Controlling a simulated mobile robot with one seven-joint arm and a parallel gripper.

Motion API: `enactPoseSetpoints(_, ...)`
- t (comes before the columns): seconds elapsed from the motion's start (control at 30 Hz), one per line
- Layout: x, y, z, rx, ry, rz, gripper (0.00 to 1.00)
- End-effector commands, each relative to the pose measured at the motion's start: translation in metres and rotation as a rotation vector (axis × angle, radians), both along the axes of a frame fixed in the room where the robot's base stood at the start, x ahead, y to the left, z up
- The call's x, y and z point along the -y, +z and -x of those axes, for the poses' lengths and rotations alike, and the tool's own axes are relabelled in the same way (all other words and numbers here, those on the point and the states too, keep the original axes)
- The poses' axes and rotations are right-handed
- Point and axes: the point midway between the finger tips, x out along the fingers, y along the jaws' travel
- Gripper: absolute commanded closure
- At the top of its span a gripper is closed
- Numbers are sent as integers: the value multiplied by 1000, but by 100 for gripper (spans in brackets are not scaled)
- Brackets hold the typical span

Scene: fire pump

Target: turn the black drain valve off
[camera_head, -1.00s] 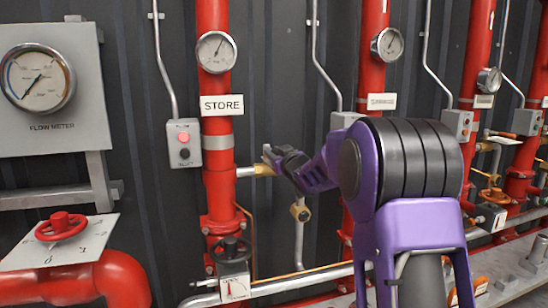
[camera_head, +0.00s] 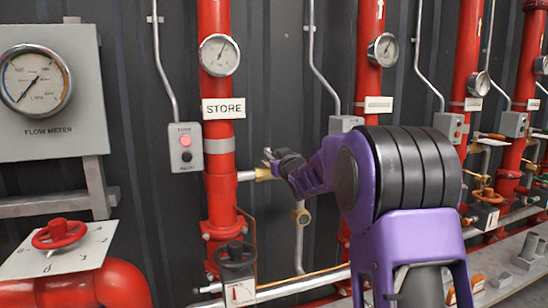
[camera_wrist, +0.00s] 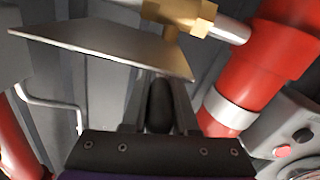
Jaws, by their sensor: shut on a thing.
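My gripper (camera_wrist: 160,112) is shut on a black valve handle (camera_wrist: 160,97) that stands between its fingers in the wrist view. The handle is below a brass valve body (camera_wrist: 183,14) on a short silver side pipe. In the head view, the same brass valve (camera_head: 264,173) sticks out to the right of the red STORE pipe (camera_head: 217,185). My gripper (camera_head: 270,157) is at its end there, and the handle is mostly hidden by it. How far the handle is turned cannot be told.
A grey plate (camera_wrist: 105,48) lies close to the fingers in the wrist view. A grey button box (camera_head: 186,148) is left of the STORE pipe. A black handwheel (camera_head: 236,255) sits lower down. More red pipes stand to the right.

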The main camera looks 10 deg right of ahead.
Motion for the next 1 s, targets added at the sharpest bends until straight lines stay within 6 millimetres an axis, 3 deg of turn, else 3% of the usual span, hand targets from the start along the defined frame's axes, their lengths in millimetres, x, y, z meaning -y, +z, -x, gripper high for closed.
enactPoseSetpoints(0.17,-1,-2,0,-5,0,0,100)
enactPoseSetpoints(0.2,-1,-2,0,-5,0,0,66)
enactPoseSetpoints(0.33,-1,-2,0,-3,0,0,43)
enactPoseSetpoints(0.73,0,1,6,0,0,0,43)
enactPoseSetpoints(1.0,7,1,50,0,-1,1,43)
